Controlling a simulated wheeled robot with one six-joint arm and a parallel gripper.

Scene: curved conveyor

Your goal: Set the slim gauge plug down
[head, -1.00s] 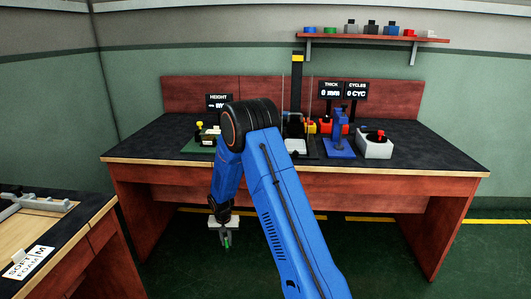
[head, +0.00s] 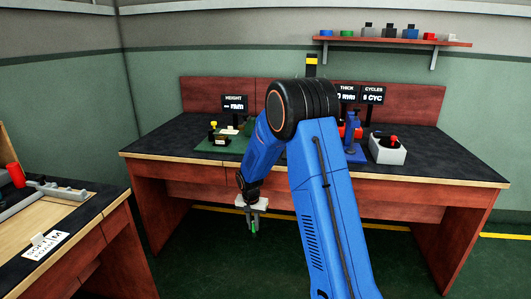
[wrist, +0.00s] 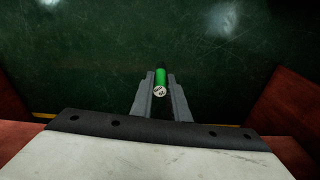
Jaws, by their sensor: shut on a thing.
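The slim gauge plug is a small green cylinder with a pale marked end; it shows in the wrist view (wrist: 160,82) between the two grey fingers. My gripper (wrist: 161,95) is shut on it. In the head view my gripper (head: 254,222) hangs pointing down in front of the back bench, with the green plug (head: 254,234) just showing at its tips. Only dark green floor shows beneath the plug.
The back bench (head: 180,146) carries a green mat (head: 210,145), a blue stand (head: 354,150) and a white box with a red button (head: 387,150). A left bench (head: 95,215) has a light wood panel and grey rails. My arm hides the back bench's middle.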

